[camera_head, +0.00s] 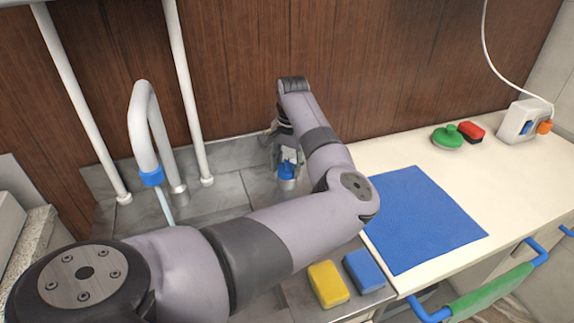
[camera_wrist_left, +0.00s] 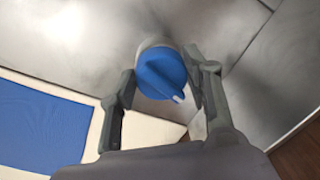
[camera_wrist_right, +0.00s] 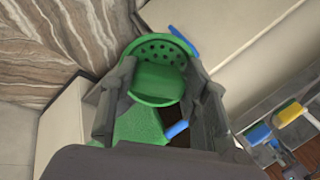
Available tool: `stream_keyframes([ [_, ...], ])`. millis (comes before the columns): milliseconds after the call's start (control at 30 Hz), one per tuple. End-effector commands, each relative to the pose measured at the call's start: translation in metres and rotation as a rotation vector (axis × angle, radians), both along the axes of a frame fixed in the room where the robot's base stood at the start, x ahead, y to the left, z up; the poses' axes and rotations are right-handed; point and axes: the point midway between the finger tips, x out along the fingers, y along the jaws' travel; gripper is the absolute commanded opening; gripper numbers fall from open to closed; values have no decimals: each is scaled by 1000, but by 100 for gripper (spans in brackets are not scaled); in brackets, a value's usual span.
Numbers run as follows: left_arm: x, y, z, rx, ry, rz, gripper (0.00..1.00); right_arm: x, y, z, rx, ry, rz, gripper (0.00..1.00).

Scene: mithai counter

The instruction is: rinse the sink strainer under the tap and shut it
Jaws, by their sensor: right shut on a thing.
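The white tap (camera_head: 147,125) with a blue collar stands at the left over the grey sink. A pale blue stream (camera_head: 165,206) comes down from its mouth. A blue knob (camera_head: 287,171) sits right of the tap; it also shows in the left wrist view (camera_wrist_left: 162,75). My left gripper (camera_head: 285,158) is at this knob, its fingers apart on either side; firm contact cannot be told. In the right wrist view my right gripper (camera_wrist_right: 160,85) is shut on the green sink strainer (camera_wrist_right: 158,52), a round piece with holes. The right gripper is out of the head view.
A blue mat (camera_head: 425,220) lies on the pale counter. A yellow sponge (camera_head: 328,284) and a blue sponge (camera_head: 364,271) lie at the front edge. A green scrubber (camera_head: 447,137) and a red sponge (camera_head: 471,131) lie at the back. A green cloth (camera_head: 490,294) hangs on a blue rail.

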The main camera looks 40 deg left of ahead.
Motion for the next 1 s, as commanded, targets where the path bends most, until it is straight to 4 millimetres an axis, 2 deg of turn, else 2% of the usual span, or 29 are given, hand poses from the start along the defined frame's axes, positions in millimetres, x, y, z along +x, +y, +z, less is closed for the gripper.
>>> stream_keyframes([
  [367, 0, 0, 0, -2, 0, 0, 17, 0, 0, 0, 0, 0, 0, 6],
  [533, 0, 0, 3, -1, 2, 21, 17, 0, 0, 9, 0, 0, 0, 6],
  [800, 0, -1, 6, 0, 5, 197, 17, 0, 0, 50, 0, 0, 0, 6],
  [1000, 1, -1, 2, 0, 2, 301, 17, 0, 0, 62, 0, 0, 0, 6],
])
